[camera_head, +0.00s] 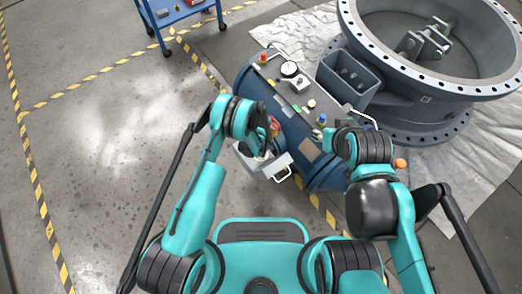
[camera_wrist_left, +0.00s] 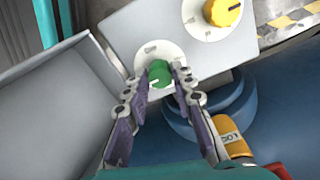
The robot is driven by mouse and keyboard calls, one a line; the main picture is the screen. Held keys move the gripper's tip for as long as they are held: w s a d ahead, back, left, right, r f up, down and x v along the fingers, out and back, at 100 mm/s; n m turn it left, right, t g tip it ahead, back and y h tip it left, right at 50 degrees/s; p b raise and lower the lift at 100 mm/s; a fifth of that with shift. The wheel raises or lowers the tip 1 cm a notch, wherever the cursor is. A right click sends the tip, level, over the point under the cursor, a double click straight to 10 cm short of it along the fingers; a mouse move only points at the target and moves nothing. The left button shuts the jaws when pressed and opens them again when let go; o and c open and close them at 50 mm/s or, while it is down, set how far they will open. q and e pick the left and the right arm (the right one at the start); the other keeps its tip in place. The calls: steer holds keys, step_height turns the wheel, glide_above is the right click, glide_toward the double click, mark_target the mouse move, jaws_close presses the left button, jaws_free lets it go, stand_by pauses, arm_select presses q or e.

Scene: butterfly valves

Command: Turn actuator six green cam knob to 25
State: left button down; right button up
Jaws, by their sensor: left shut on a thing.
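The green cam knob (camera_wrist_left: 159,71) sits on a white round dial (camera_wrist_left: 151,50) with marks too small to read, on a grey box. A yellow knob (camera_wrist_left: 222,11) on another white dial is on the same box. My left gripper (camera_wrist_left: 160,81) has a finger on each side of the green knob and is shut on it. In the head view, the left gripper (camera_head: 264,151) is over the pale actuator box (camera_head: 280,166), and its arm hides the knob. My right gripper (camera_head: 324,138) is above the blue cylinder's right side; its fingers are too small to read.
The blue cylinder (camera_head: 325,170) carries gauges and coloured knobs. A grey open cover (camera_wrist_left: 50,105) stands left of the box. A large flanged valve (camera_head: 430,90) stands at right. The floor at left is clear.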

arm_select(q)
steer(key=shift+n, duration=0.4)
steer(key=n, duration=0.5)
steer(key=shift+n, duration=0.3)
steer(key=n, duration=0.5)
steer(key=shift+n, duration=0.3)
steer(key=c, duration=1.3)
jaws_free()
steer(key=shift+o, duration=0.2)
step_height(320, 180, up, 12)
